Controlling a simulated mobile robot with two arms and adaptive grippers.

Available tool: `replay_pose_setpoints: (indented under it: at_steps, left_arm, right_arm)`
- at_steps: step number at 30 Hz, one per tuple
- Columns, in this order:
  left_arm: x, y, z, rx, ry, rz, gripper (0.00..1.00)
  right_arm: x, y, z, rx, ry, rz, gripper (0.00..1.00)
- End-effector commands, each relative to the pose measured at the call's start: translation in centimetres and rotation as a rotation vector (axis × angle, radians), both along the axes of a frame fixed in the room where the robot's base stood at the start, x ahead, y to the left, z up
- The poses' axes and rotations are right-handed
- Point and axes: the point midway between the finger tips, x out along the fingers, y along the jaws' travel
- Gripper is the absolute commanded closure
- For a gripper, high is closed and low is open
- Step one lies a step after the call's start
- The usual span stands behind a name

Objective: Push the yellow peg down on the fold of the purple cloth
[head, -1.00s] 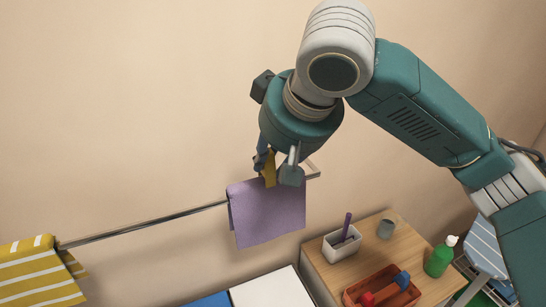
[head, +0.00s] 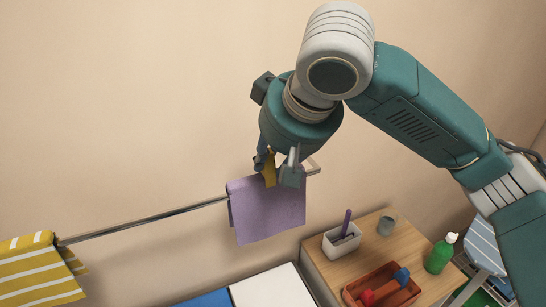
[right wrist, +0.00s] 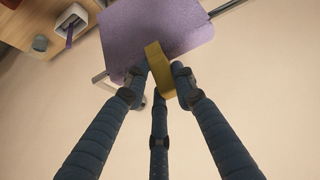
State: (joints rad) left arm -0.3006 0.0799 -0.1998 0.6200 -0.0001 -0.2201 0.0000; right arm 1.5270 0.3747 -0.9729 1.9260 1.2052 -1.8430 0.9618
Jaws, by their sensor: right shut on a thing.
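The purple cloth (head: 268,213) hangs folded over the metal rail near its right end. The yellow peg (head: 269,168) is at the cloth's top fold, held between the fingers of my right gripper (head: 279,173). In the right wrist view the yellow peg (right wrist: 158,68) sits between the dark fingers of my right gripper (right wrist: 157,78), its far end over the edge of the purple cloth (right wrist: 150,32). I cannot tell how far the peg straddles the fold. My left gripper is not in view.
The metal rail (head: 150,219) runs along the wall, with a yellow striped cloth (head: 35,270) at its left end. Below right, a wooden top (head: 318,262) holds a white box (head: 338,246), grey cup (head: 386,226), red tray (head: 352,296) and green bottle (head: 438,257).

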Motion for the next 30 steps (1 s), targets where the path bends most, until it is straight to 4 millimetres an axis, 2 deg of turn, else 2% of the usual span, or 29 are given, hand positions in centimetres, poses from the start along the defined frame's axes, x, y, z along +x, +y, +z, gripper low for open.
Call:
replay_pose_setpoints:
  at_steps: [9, 10, 13, 23, 26, 30]
  left_arm:
    - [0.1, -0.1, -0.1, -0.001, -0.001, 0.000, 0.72]
    - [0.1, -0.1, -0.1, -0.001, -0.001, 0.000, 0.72]
    - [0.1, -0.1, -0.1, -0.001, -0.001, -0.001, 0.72]
    - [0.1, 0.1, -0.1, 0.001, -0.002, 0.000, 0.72]
    - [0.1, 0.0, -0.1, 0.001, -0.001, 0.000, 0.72]
    - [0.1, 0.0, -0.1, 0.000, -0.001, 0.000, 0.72]
  right_arm:
    - [0.0, 0.0, -0.4, 0.000, -0.001, 0.000, 0.90]
    - [0.0, 0.0, -0.4, 0.000, -0.001, 0.000, 0.73]
    - [0.0, 0.0, -0.4, 0.000, 0.000, 0.000, 0.53]
    - [-0.1, 0.0, -0.2, 0.000, 0.000, 0.000, 0.53]
    - [-0.5, -0.2, 0.6, 0.000, -0.001, 0.000, 0.53]
    - [-1.7, -0.7, 2.7, 0.001, -0.005, 0.001, 0.53]
